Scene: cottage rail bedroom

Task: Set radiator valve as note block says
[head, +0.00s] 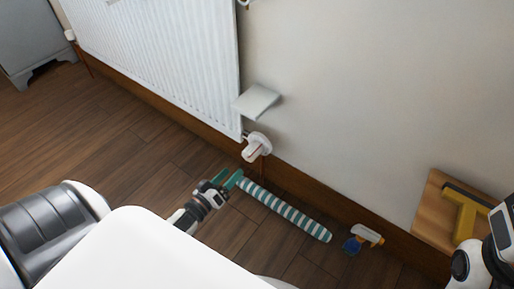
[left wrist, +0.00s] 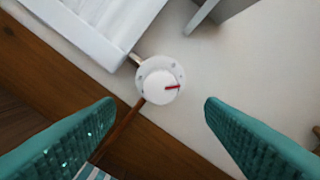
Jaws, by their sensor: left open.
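The radiator valve (head: 257,146) is a white round knob at the lower corner of the white radiator (head: 165,50). In the left wrist view the valve (left wrist: 160,82) faces me, with small marks around its rim, too small to read. Its red pointer points right. My left gripper (head: 229,180) is open, its teal fingers (left wrist: 160,112) apart, short of the valve and holding nothing. A pale flat slab (head: 256,101) juts from the wall above the valve; I cannot tell if it is the note block, and no writing is legible.
A teal-and-white striped roll (head: 285,209) lies on the floor along the wall. A spray bottle (head: 363,238) is to its right. A wooden board (head: 430,212) with a yellow tool (head: 467,215) is at the right, beside my right arm. The floor at left is clear.

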